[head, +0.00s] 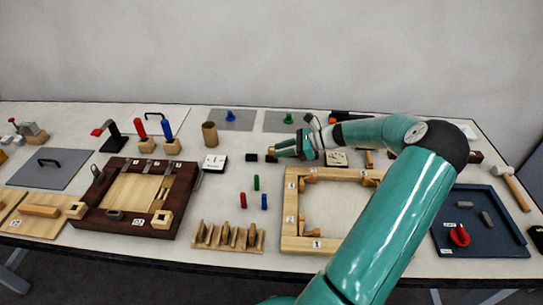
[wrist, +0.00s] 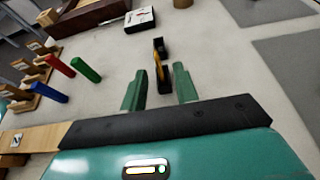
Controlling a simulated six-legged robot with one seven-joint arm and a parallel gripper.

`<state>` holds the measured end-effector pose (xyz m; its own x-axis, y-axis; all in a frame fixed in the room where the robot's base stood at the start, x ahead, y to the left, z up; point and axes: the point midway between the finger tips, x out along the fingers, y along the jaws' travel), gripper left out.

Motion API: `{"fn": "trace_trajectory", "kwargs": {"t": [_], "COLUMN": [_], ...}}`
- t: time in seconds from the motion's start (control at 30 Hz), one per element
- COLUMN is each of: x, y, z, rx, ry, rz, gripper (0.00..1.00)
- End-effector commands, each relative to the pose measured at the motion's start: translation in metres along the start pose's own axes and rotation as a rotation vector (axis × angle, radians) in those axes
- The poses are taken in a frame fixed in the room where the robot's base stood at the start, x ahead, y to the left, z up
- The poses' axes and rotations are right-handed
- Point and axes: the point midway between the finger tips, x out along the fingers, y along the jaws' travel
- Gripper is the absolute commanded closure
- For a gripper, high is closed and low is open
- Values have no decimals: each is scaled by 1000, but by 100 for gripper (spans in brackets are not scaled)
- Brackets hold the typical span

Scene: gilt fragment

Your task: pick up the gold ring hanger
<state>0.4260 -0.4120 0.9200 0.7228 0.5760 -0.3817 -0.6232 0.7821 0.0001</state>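The gold ring hanger (wrist: 158,67) shows in the wrist view as a small narrow gold piece with black parts at its ends. It lies between and slightly beyond the tips of my gripper (wrist: 160,74). The two green fingers are apart, with a visible gap on each side of the hanger. In the head view my gripper (head: 275,151) is low over the middle of the table, beside small dark blocks (head: 252,157). The hanger's gold part is too small to make out there.
A white-faced meter box (head: 214,163) stands left of my gripper. Red, green and blue pegs (head: 256,183) stand nearer the front. A light wooden frame (head: 288,225) lies front right, under my arm. Grey mats (head: 232,119) lie behind.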

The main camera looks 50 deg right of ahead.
Motion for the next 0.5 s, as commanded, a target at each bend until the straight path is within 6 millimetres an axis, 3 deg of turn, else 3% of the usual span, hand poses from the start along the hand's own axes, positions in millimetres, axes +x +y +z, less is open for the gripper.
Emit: {"fn": "trace_trajectory", "kwargs": {"t": [0.4,0.5], "x": [53,58], "y": [0,0], "z": [3,3], "rx": [-1,-1], "ry": [-1,0], "rz": [3,1], "gripper": [70,70]}}
